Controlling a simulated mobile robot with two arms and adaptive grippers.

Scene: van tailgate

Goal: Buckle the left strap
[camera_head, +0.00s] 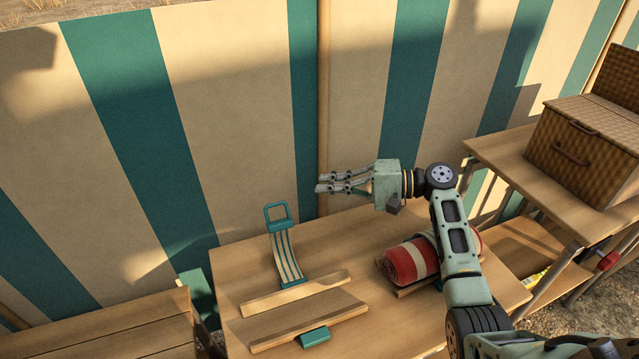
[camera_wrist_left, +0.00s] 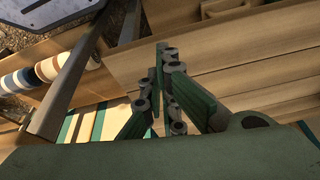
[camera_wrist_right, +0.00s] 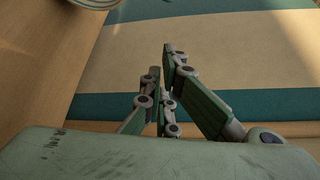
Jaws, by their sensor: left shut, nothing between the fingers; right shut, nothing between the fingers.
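The left strap (camera_head: 287,258) is cream with teal stripes. It curves up from the back wooden slat (camera_head: 298,294) on the table, with a teal rectangular buckle frame (camera_head: 278,216) at its upper end. A teal clip piece (camera_head: 314,337) sits at the front slat (camera_head: 310,322), apart from the frame. My right gripper (camera_head: 322,185) is shut and empty, raised behind the table, to the right of and above the frame; its fingers also show in the right wrist view (camera_wrist_right: 160,62). My left gripper (camera_wrist_left: 162,62) is shut and empty in the left wrist view, outside the head view.
A red-and-cream rolled blanket (camera_head: 408,262) lies on the table (camera_head: 345,235), partly behind my right arm. A wicker basket (camera_head: 585,145) stands on a side table at right. A wooden bench (camera_head: 110,330) is at lower left. A striped windbreak (camera_head: 250,100) closes off the back.

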